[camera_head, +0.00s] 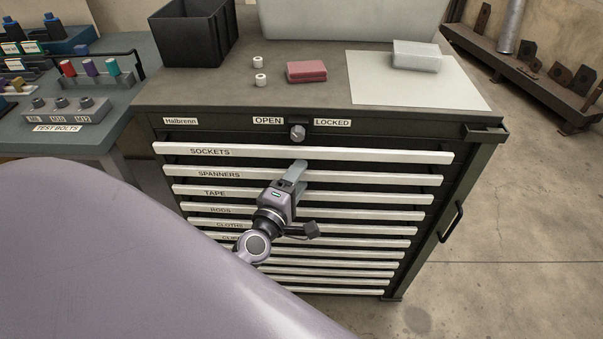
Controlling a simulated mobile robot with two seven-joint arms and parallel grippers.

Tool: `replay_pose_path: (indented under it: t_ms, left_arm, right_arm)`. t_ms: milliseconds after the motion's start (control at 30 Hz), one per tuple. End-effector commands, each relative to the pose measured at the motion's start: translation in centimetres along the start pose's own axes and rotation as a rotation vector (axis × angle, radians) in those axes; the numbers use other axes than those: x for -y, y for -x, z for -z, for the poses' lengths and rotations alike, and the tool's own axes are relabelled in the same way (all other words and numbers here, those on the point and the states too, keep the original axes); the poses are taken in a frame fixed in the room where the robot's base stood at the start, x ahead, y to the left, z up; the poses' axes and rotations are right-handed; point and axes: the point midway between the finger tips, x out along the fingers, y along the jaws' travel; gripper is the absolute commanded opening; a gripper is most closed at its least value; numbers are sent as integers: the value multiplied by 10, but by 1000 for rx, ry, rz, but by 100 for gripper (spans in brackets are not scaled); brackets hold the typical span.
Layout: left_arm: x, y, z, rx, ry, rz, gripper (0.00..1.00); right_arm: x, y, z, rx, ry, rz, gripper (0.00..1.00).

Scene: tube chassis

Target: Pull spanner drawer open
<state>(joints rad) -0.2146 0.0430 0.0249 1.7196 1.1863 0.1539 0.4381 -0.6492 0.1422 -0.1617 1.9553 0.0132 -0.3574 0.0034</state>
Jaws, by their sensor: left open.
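The dark tool cabinet (470,150) has a stack of shallow drawers with long pale handle bars. The spanner drawer (370,176), labelled SPANNERS, is second from the top, below the SOCKETS drawer (370,155). It looks shut, in line with the drawers below. My left gripper (297,171) is open, with its fingertips at the middle of the spanner drawer's bar. I cannot tell whether they touch it, as the fingers hide that part. The lock knob (297,132) sits between the OPEN and LOCKED labels. My right gripper is out of view.
On the cabinet top are a black bin (195,35), two small white rolls, a red block (306,71) and a pale block (416,55) on a white sheet. A bench (70,115) with test bolts stands left. The floor (500,240) at right is clear.

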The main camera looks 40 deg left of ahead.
Motion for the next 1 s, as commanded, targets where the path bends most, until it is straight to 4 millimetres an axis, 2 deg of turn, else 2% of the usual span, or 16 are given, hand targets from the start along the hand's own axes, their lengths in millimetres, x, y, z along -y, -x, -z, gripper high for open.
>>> replay_pose_path:
  t_ms: [200, 500, 667, 700, 1000]
  left_arm:
    - [0, -15, 0, 0, -2, 0, 55]
    - [0, -16, 0, 0, -2, 0, 55]
    - [0, -16, 0, 0, -2, 0, 3]
    - [0, -16, 0, 1, -2, 0, 0]
    - [0, -16, -3, 1, -2, 1, 0]
  right_arm:
    - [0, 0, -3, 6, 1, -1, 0]
    - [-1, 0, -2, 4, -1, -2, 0]
    - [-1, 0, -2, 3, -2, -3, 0]
    - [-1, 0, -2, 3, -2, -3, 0]
    - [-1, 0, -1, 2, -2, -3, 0]
